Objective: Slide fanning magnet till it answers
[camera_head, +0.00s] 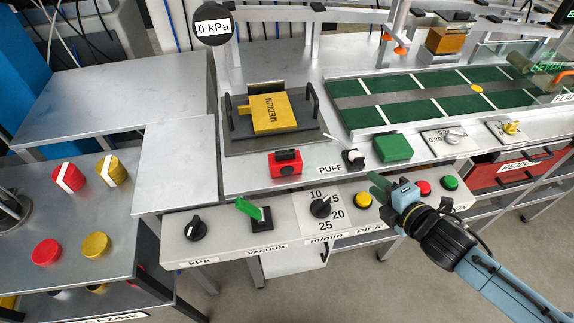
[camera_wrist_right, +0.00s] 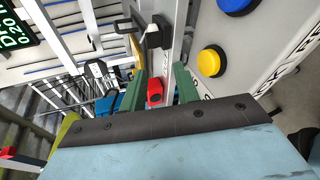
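A yellow block labelled MEDIUM (camera_head: 272,112) lies on a dark grey plate (camera_head: 240,143), with a dark upright block (camera_head: 265,86) behind it and a black handle (camera_head: 311,102) at its right. A red block with a black top (camera_head: 286,166) sits in front of the plate; it also shows in the right wrist view (camera_wrist_right: 154,93). I cannot tell which piece is the fanning magnet. My right gripper (camera_head: 381,188) hangs over the control panel, right of the red block and apart from it. Its green fingers (camera_wrist_right: 162,85) are spread and empty. My left gripper is out of view.
The front panel (camera_head: 180,253) carries knobs, a green vacuum lever (camera_head: 249,208) and a yellow button (camera_head: 363,200). A PUFF knob (camera_head: 353,157) and green block (camera_head: 393,147) stand behind. The gauge (camera_head: 212,24) reads 0 kPa.

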